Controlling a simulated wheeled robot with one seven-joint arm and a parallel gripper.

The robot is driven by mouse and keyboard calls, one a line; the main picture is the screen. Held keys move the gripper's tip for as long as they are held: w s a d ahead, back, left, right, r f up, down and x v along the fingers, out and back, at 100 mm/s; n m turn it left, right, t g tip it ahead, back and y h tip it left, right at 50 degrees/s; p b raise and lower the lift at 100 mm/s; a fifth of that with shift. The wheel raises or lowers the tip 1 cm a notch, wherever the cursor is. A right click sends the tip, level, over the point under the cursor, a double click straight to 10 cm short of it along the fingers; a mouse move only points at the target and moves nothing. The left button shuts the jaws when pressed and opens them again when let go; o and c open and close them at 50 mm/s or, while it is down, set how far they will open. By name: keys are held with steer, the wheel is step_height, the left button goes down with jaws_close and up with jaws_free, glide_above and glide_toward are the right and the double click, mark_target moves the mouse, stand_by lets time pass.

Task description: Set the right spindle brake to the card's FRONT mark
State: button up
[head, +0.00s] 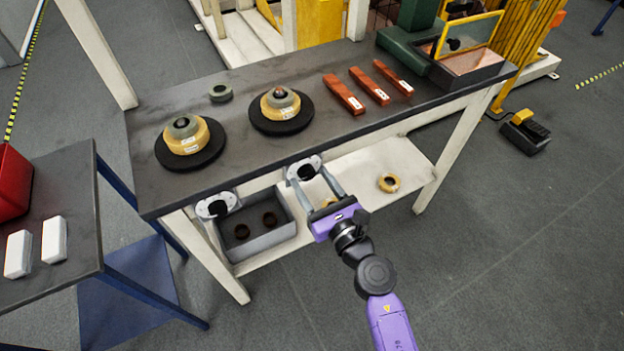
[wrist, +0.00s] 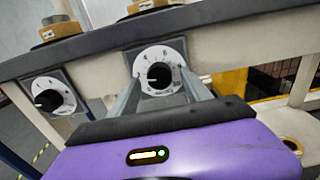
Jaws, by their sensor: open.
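The right spindle brake is a black knob on a round white dial (head: 304,168) on the bench's front edge. The wrist view shows its black knob (wrist: 159,75) near the middle, with numbers around it. I cannot tell surely where the knob points. My gripper (head: 312,177) is open, with its two grey fingers reaching toward this dial. In the wrist view the fingers lie to either side of the knob, and contact cannot be told. The left brake dial (head: 217,206) is clear of the gripper. White labels show on the right spindle's yellow roll (head: 280,104); their writing is unreadable.
Below are a grey bin (head: 262,240) with dark rings and a loose yellow ring (head: 389,182). A side table (head: 80,240) stands at left.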

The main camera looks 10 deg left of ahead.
steer(key=shift+w+a, duration=0.1)
steer(key=shift+w, duration=0.15)
jaws_close()
